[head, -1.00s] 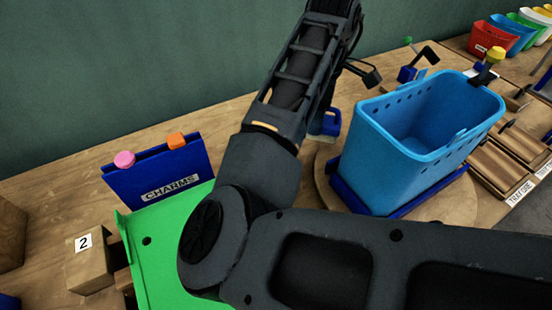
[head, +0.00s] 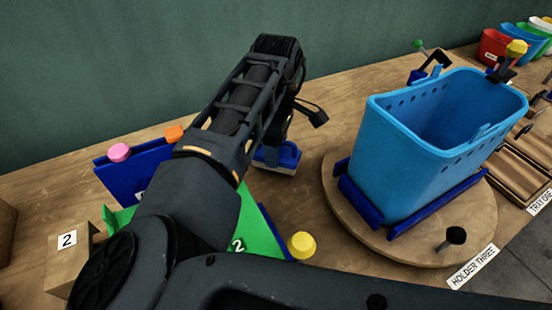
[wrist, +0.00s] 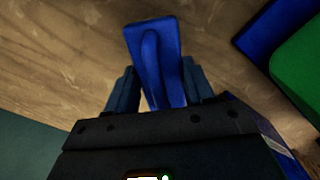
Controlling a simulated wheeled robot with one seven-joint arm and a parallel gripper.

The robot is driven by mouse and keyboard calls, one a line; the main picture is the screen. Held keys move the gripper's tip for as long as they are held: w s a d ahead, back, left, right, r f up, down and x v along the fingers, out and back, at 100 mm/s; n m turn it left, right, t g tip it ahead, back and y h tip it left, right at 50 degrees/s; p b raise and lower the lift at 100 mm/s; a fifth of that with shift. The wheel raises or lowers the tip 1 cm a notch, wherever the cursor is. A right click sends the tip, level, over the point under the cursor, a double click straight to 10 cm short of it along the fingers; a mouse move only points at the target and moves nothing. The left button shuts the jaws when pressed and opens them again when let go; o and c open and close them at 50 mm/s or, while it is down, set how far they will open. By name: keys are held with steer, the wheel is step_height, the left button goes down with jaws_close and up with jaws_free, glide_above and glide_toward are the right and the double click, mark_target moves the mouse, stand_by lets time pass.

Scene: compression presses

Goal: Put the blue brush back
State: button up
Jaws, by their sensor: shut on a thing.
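The blue brush (head: 278,157) is a blue block with a pale underside, seen at the end of my arm in the head view, just above or on the wooden table; I cannot tell which. In the wrist view the blue brush (wrist: 155,60) sits between the two fingers of my gripper (wrist: 155,90), which is shut on it. My gripper's fingertips are mostly hidden by my arm in the head view. The brush is to the right of the green board (head: 255,228) and left of the blue basket.
A blue basket (head: 400,160) stands in blue rails on a round wooden turntable (head: 340,200). A blue holder (head: 130,175) with pink and orange knobs is at left, near a block marked 2 (head: 68,258). A yellow knob (head: 301,245) stands by the board. Bare table lies behind the brush.

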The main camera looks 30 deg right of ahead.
steer(key=shift+f+b, duration=0.5)
steer(key=shift+f, duration=0.35)
steer(key=shift+f, duration=0.15)
steer(key=o, duration=1)
step_height(320, 180, up, 12)
steer(key=shift+d+r, duration=0.1)
steer(key=shift+r, duration=0.1)
